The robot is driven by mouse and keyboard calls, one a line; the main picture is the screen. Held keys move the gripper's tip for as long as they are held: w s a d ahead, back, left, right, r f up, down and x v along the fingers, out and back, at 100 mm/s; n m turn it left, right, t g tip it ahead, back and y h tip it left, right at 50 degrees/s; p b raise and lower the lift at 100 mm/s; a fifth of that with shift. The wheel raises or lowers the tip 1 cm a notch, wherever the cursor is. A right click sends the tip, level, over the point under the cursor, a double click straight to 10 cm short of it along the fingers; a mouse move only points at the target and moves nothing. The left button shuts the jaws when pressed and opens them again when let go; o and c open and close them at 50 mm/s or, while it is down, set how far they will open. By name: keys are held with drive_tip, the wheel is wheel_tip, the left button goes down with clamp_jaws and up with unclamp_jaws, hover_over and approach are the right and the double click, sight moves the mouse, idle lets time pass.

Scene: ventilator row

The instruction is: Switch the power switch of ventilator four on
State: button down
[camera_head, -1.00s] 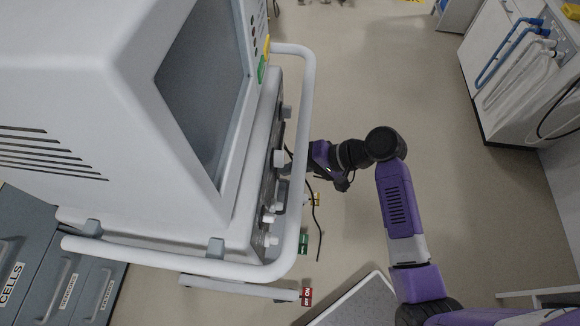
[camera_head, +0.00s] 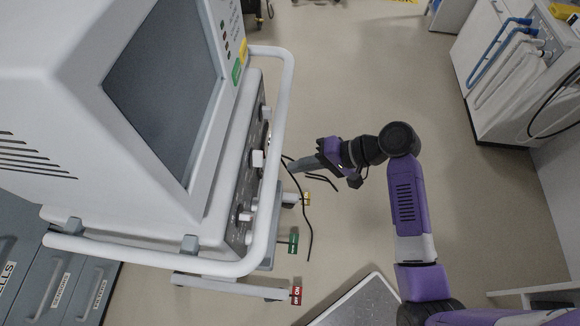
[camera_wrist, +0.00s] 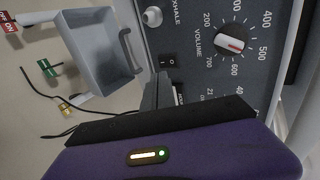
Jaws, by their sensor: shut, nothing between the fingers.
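A white ventilator (camera_head: 90,90) with a dark screen fills the left of the head view; no number shows on it. Its front control panel is seen close up in the wrist view (camera_wrist: 270,75). A small black rocker switch (camera_wrist: 168,62) sits on the panel's left part, left of the white volume dial (camera_wrist: 232,42). Which way it is tipped is too small to tell. My gripper (camera_head: 294,166) is beside the front rail, right of the panel, with its fingers shut and empty. In the wrist view its grey fingers (camera_wrist: 157,92) appear just below the switch; contact cannot be told.
A white rail (camera_head: 283,110) curves around the ventilator's front. A grey tray (camera_wrist: 100,50) stands out beside the panel. Red (camera_head: 296,295), green (camera_head: 294,240) and yellow (camera_head: 307,198) tags and a dark cable (camera_head: 311,225) are below. Open floor (camera_head: 470,210) lies to the right.

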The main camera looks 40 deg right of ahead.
drive_tip(key=v, duration=0.6)
drive_tip(key=shift+d+b, duration=0.15)
drive_tip(key=shift+b, duration=0.2)
